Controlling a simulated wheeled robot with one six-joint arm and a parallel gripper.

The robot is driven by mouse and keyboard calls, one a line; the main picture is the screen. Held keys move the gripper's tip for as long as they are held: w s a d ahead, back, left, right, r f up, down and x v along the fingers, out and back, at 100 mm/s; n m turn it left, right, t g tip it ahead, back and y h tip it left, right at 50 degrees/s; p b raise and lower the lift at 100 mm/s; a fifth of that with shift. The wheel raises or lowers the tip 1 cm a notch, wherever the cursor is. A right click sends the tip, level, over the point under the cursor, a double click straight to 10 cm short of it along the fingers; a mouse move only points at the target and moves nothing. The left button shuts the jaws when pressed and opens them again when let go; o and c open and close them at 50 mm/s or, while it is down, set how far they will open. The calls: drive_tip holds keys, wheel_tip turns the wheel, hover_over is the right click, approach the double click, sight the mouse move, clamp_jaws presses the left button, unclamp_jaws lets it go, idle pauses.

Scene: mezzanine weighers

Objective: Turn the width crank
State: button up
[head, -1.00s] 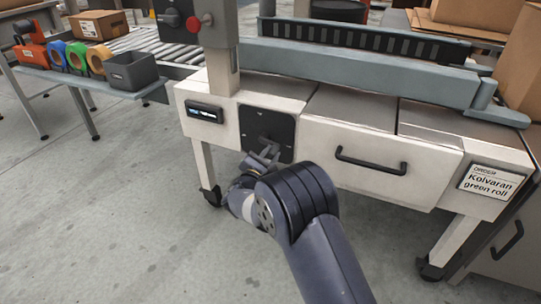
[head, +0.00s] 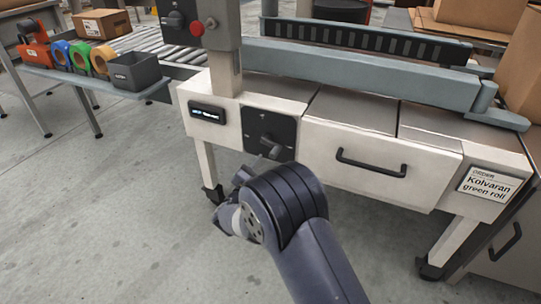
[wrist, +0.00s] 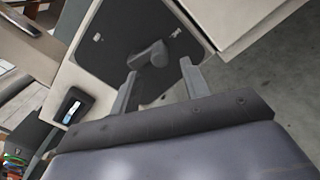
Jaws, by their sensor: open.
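The width crank (head: 268,147) is a dark handle on a black square plate (head: 285,128) on the front of the pale machine. In the wrist view the crank (wrist: 150,55) sticks out from its plate (wrist: 118,38), just beyond and between my fingertips. My gripper (wrist: 159,68) is open and empty, its two grey fingers spread to either side of the crank's line. They appear short of the handle; contact is not visible. In the head view my wrist hides most of the gripper.
A small lit display (head: 207,114) is left of the crank plate. A drawer with a black handle (head: 371,163) is to its right. A control post (head: 222,60) rises above. A side shelf (head: 55,72) holds tape rolls and a dark bin (head: 136,72). The floor in front is clear.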

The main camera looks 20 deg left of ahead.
sight(272, 157)
drive_tip(key=s+p, duration=0.1)
drive_tip(key=s, duration=0.4)
drive_tip(key=shift+a, duration=0.15)
drive_tip(key=w+b, duration=0.1)
drive_tip(key=w, duration=0.2)
drive_tip(key=w+b, duration=0.1)
drive_tip(key=w, duration=0.3)
drive_tip(key=w+d+b, duration=0.1)
drive_tip(key=w, duration=0.3)
drive_tip(key=shift+b, duration=0.35)
drive_tip(key=shift+s+r, duration=0.15)
drive_tip(key=shift+a, duration=0.1)
